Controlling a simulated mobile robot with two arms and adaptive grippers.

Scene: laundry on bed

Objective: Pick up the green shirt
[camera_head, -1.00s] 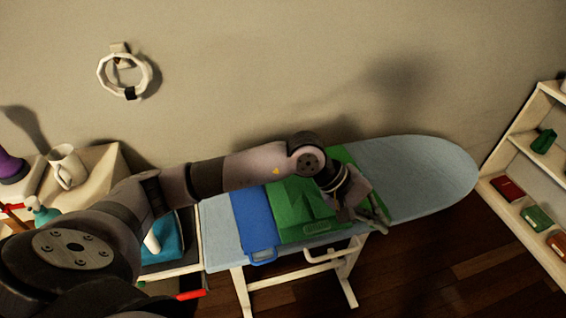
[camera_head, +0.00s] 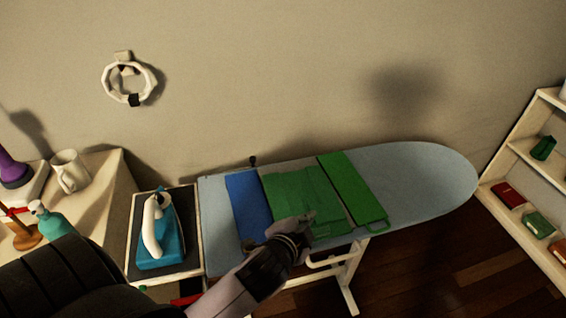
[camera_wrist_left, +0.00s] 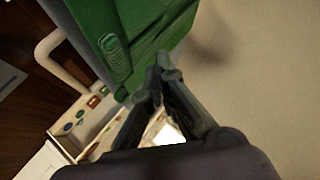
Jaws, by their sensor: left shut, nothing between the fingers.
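The green shirt (camera_head: 295,190) lies on the ironing board (camera_head: 430,175), its surface slightly creased. A brighter green strip (camera_head: 350,180) lies along its right side; I cannot tell whether it is part of the shirt. My left gripper (camera_head: 304,222) is over the front part of the green cloth in the head view. In the left wrist view the left fingers (camera_wrist_left: 160,75) are together, with nothing visible between them, and green cloth (camera_wrist_left: 165,22) is just beyond their tips. Whether they touch it is unclear. My right gripper is not in view.
A blue cloth (camera_head: 246,205) lies left of the shirt. An iron (camera_head: 155,230) stands on the rest at the board's left end. A side table (camera_head: 110,175) with a mug (camera_head: 69,171) and bottles is at left, shelves (camera_head: 515,150) at right. The board's right end is clear.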

